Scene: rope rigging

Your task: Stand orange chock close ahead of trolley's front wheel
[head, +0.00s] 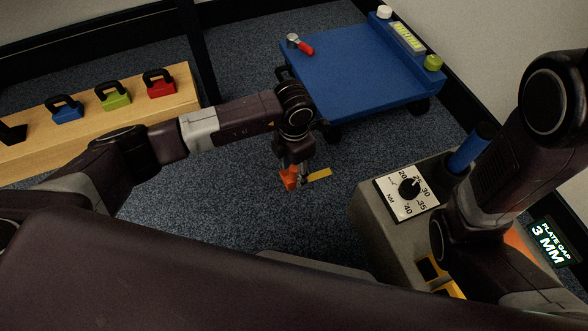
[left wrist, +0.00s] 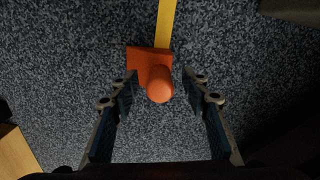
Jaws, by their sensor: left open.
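The orange chock (head: 289,178) is on the dark carpet in front of the blue trolley (head: 350,75). In the left wrist view the chock (left wrist: 150,60) shows a flat body and a round knob. My left gripper (head: 298,176) is over it, pointing down. In the left wrist view my left gripper (left wrist: 160,82) is open, with its fingers either side of the knob and a gap on each side. A dark trolley wheel (head: 332,132) shows at the near left corner, beyond the chock. My right arm shows at the right; its gripper is not visible.
A yellow strip (head: 319,175) lies beside the chock. A grey cabinet (head: 372,225) with a dial stands at the right. A wooden bench (head: 90,120) with blue, green and red padlock-shaped weights is at the left. A red-handled tool (head: 301,45) lies on the trolley.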

